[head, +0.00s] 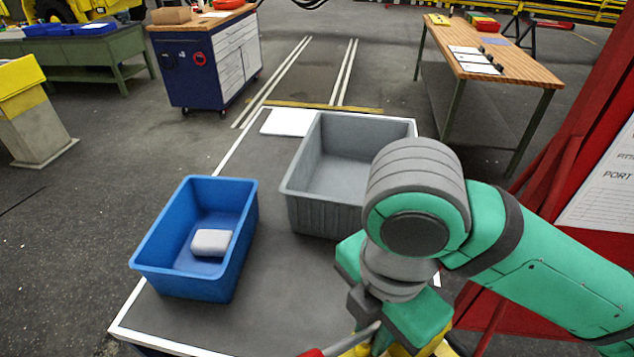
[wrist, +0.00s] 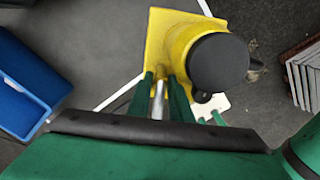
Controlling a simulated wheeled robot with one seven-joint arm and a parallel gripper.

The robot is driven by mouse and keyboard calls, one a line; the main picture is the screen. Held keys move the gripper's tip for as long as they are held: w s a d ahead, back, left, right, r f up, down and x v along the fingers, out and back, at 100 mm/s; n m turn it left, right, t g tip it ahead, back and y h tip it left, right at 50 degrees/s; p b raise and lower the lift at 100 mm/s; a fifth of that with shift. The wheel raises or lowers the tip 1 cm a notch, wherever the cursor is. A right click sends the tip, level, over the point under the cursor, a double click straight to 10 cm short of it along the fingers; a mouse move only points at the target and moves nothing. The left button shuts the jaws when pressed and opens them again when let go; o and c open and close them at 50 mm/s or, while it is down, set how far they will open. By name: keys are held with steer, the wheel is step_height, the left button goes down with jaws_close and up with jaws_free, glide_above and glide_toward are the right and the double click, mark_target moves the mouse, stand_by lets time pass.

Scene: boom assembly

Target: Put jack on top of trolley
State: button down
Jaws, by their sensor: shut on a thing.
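The jack (wrist: 175,40) is a yellow body with a black round part, in the upper middle of the wrist view. In the head view, yellow bits of it (head: 358,349) and a red-ended metal rod (head: 345,341) show at the bottom edge, mostly hidden by my arm. My gripper (wrist: 160,98) is shut on the jack, with a silver rod between its green fingers. A grey top with a white rim (head: 275,290), possibly the trolley, lies left of my gripper. I cannot tell whether the jack touches it.
On the grey top stand a blue bin (head: 185,265) holding a pale block (head: 211,243), and a grey bin (head: 320,215). The front middle is clear. Behind are a blue wheeled cabinet (head: 190,78) and a wooden table (head: 520,72). A red frame (head: 590,130) stands right.

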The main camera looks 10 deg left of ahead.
steer(key=shift+w, duration=0.3)
steer(key=shift+w+a+f, duration=0.1)
steer(key=shift+w+a, duration=0.15)
steer(key=shift+w, duration=0.1)
steer(key=shift+w+a+f, duration=1.25)
steer(key=shift+w+f, duration=0.55)
steer(key=shift+f, duration=0.3)
steer(key=shift+w+a+f, duration=1.2)
steer(key=shift+w+f, duration=0.6)
steer(key=shift+f, duration=0.3)
steer(key=shift+w+a+f, duration=1.25)
steer(key=shift+w+f, duration=0.55)
steer(key=shift+f, duration=0.3)
steer(key=shift+w+f, duration=0.1)
steer(key=shift+w, duration=0.05)
